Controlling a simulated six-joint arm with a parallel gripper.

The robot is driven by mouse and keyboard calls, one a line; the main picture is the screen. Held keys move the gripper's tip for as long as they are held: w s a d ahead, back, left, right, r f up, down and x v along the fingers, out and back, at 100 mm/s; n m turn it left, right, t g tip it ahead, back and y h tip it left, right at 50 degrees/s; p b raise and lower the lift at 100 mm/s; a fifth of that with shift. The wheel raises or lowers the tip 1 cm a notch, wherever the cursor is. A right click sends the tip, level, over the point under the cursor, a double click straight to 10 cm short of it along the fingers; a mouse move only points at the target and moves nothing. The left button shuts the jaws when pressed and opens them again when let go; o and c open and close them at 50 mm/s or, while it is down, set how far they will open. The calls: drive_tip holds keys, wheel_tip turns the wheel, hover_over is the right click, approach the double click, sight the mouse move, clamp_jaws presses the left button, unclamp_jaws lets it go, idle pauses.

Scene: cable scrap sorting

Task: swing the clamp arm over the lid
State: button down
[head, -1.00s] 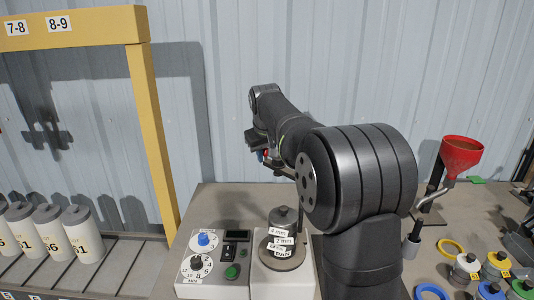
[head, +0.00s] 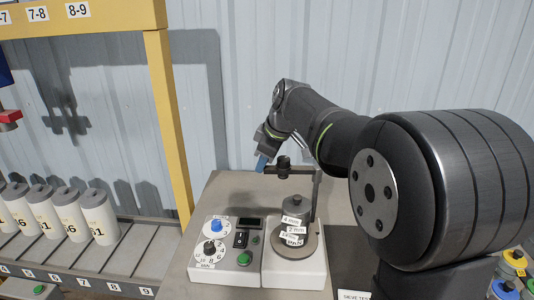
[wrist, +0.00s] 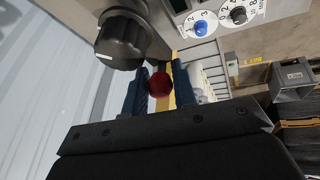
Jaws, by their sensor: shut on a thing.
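The sieve stack with its grey lid (head: 297,204) stands on the white shaker base (head: 296,270) in the head view. A dark post (head: 317,200) rises at its right side. The clamp arm (head: 300,170) reaches left from the post, above the lid and apart from it, with a dark knob (head: 284,163) on it. My gripper (head: 262,164) is at the arm's left end. In the wrist view, my gripper's blue fingers (wrist: 161,88) are on either side of a red ball (wrist: 158,83), shut on it. A large dark knob (wrist: 122,40) is close by.
A control box (head: 225,245) with blue and black dials stands left of the shaker base. A yellow frame (head: 168,120) and a rack with several white numbered cylinders (head: 68,213) are farther left. A corrugated wall (head: 250,60) is behind. Coloured-lidded pots (head: 515,260) stand at right.

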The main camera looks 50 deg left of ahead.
drive_tip(key=s+d+n+g+h, duration=0.2)
drive_tip(key=s+d+n+g, duration=0.1)
drive_tip(key=d+n, duration=0.7)
drive_tip(key=shift+s+d+g, duration=0.2)
drive_tip(key=shift+d+g, duration=0.1)
drive_tip(key=shift+d, duration=0.65)
drive_tip(key=c, duration=1.2)
unclamp_jaws()
drive_tip(key=shift+d+r, duration=0.1)
drive_tip(key=shift+r, duration=0.05)
drive_tip(key=v, duration=1.7)
drive_tip(key=shift+w+r, duration=0.1)
drive_tip(key=x, duration=1.7)
drive_tip(key=shift+f, duration=0.25)
